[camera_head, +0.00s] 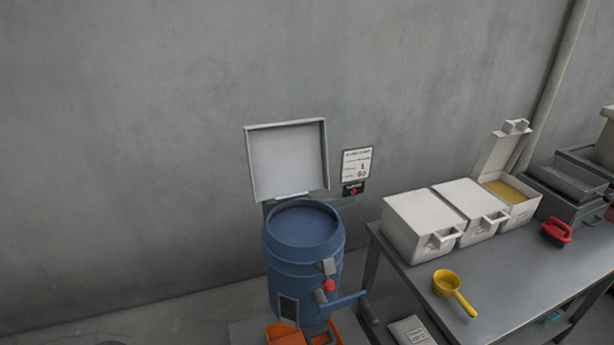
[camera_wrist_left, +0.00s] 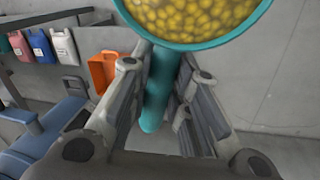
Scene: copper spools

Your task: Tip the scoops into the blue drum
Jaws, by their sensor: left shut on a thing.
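The blue drum (camera_head: 300,262) stands against the wall in the head view, its round top showing a plain blue inside. A pale square lid (camera_head: 287,160) stands raised behind it. In the left wrist view my left gripper (camera_wrist_left: 160,75) is shut on the handle of a teal scoop (camera_wrist_left: 156,98). Its bowl, cut by the top edge, holds many yellow pellets (camera_wrist_left: 192,15). A yellow scoop (camera_head: 446,283) lies on the table. My right gripper is in neither view, and the head view shows neither arm.
The grey table (camera_head: 405,275) bears two closed white bins (camera_head: 420,222) and a third open bin (camera_head: 510,192) with yellow contents. A red object (camera_head: 557,232) lies near it. Orange parts (camera_head: 285,333) sit below the drum. Several bottles (camera_wrist_left: 40,45) and an orange holder (camera_wrist_left: 103,70) show in the wrist view.

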